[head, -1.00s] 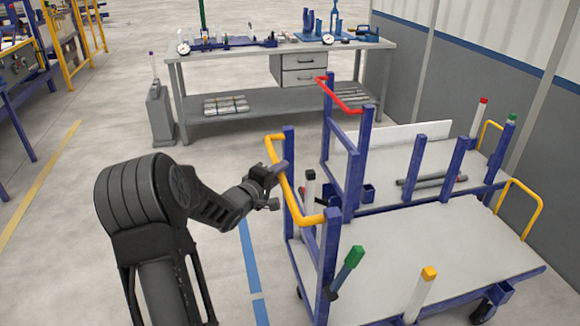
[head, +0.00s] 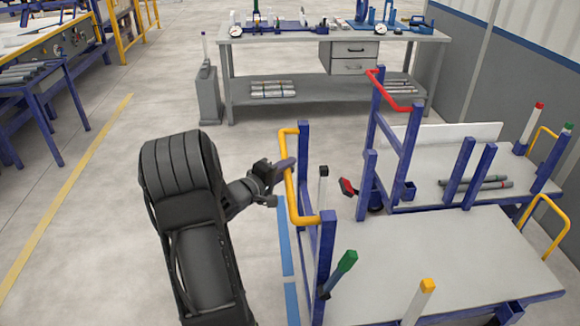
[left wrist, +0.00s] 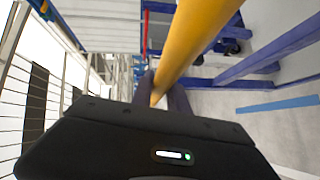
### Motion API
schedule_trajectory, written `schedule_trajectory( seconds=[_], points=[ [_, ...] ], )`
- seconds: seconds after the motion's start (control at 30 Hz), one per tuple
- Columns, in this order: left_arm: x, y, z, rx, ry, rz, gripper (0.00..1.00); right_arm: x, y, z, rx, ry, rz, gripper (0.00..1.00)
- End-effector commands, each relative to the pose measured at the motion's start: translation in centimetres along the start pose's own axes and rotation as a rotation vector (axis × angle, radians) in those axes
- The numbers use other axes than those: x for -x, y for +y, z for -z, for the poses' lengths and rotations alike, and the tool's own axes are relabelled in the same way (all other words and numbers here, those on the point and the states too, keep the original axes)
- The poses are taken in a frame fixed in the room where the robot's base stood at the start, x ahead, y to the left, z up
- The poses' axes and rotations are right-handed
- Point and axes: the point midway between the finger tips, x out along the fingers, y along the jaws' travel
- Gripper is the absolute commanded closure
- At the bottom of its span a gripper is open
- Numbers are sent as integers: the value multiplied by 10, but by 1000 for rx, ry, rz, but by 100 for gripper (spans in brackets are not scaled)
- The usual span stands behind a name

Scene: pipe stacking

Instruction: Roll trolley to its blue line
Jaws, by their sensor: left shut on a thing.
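The near trolley has a pale deck (head: 430,255), blue posts and a yellow push handle (head: 291,190) on its left end. In the left wrist view the yellow bar (left wrist: 193,45) runs between the gripper's fingers (left wrist: 161,98). The blue line (head: 286,245) lies on the floor just left of the trolley's handle end and is partly hidden behind the handle and my gripper. A blue strip (left wrist: 278,104) also shows on the floor in the left wrist view. My right gripper is not in view.
A second trolley with a red handle (head: 395,98) stands close behind the near one. A workbench (head: 300,100) is at the back, with a grey bin (head: 208,95) beside it. A grey wall (head: 510,90) closes the right side. Floor is open at left, around a yellow line (head: 65,190).

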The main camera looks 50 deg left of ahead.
Motion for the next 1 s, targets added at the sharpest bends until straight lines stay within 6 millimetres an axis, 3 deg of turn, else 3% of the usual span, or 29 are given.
schedule_trajectory(
  seconds=[0.17,0.2,0.43,0.77,1.0],
  points=[
    [0,-2,-2,0,-4,3,100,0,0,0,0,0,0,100],
    [0,-2,-2,0,-4,3,78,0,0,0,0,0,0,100],
    [0,-1,-1,-1,-2,1,60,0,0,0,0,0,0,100],
    [2,0,0,-1,-1,1,59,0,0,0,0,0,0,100],
    [30,0,0,-1,1,1,59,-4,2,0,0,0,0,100]
  ],
)
